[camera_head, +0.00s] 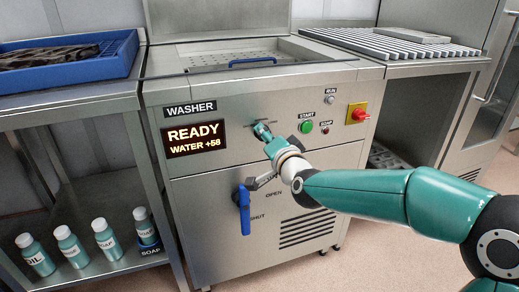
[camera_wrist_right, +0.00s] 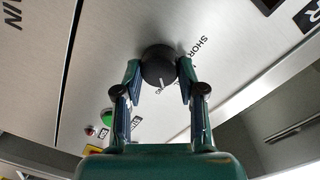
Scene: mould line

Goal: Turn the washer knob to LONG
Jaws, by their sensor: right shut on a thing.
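Lettering just below the knob is partly hidden. My left gripper is not in view.
A green START button (camera_head: 306,127), a small SOAP button (camera_head: 325,130) and a red switch (camera_head: 360,114) are right of the gripper. A blue lever (camera_head: 244,209) by OPEN and SHUT is below it. Several bottles (camera_head: 105,236) stand on the left lower shelf.

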